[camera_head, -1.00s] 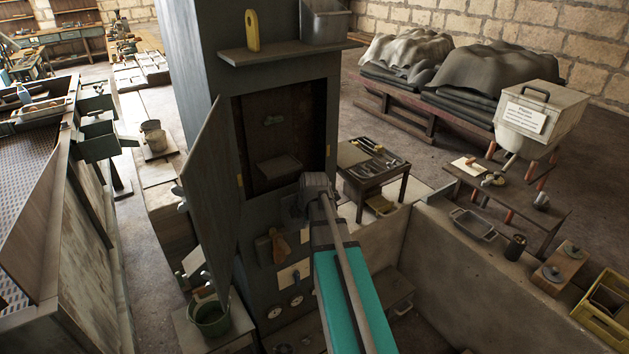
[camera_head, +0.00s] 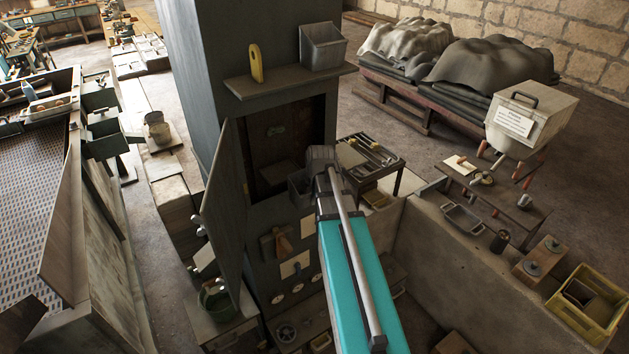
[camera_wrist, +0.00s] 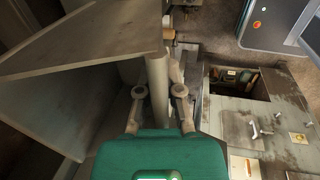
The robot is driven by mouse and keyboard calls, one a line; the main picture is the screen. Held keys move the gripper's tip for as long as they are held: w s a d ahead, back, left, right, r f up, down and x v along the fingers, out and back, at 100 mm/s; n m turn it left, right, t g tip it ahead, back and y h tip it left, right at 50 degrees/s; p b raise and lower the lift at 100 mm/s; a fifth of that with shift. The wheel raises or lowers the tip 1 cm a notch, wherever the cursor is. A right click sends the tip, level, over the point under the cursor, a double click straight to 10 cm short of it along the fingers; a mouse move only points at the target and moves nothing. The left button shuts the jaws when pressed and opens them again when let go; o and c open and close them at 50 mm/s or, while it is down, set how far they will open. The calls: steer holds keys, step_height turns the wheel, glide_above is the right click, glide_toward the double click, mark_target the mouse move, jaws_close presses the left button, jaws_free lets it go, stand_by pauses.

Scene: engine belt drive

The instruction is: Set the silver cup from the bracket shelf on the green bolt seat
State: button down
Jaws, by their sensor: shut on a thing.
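My gripper (camera_head: 303,186) is in front of the open cabinet in the grey column. In the wrist view its two fingers (camera_wrist: 160,98) close on a pale grey upright cylinder (camera_wrist: 157,90); I cannot tell for sure that it is the silver cup. In the head view a dark shape at the gripper's end hides what is held. A grey shelf (camera_head: 290,80) on the column bears a yellow upright thing and a grey square bin.
The cabinet door (camera_head: 228,205) stands open left of my gripper. A large grey panel (camera_wrist: 85,45) is close by in the wrist view. A green bucket (camera_head: 215,300) is low at left. A tool table (camera_head: 368,158) and a low wall (camera_head: 450,265) are at right.

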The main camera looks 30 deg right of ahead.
steer(key=shift+p+v, duration=0.85)
steer(key=shift+v, duration=0.5)
steer(key=shift+w+d, duration=0.1)
steer(key=shift+w, duration=0.2)
steer(key=shift+w+f+b, duration=0.25)
steer(key=shift+w+b, duration=0.05)
steer(key=shift+w, duration=1.2)
steer(key=shift+w+f+b, duration=0.3)
steer(key=shift+w, duration=1.15)
steer(key=shift+w+f+b, duration=0.25)
steer(key=shift+w+b, duration=0.05)
steer(key=shift+w, duration=1.2)
glide_toward(282, 173)
steer(key=shift+x, duration=2.65)
steer(key=shift+w+d, duration=0.15)
steer(key=shift+f+b, duration=0.5)
steer(key=shift+b, duration=0.1)
steer(key=c, duration=0.7)
jaws_free()
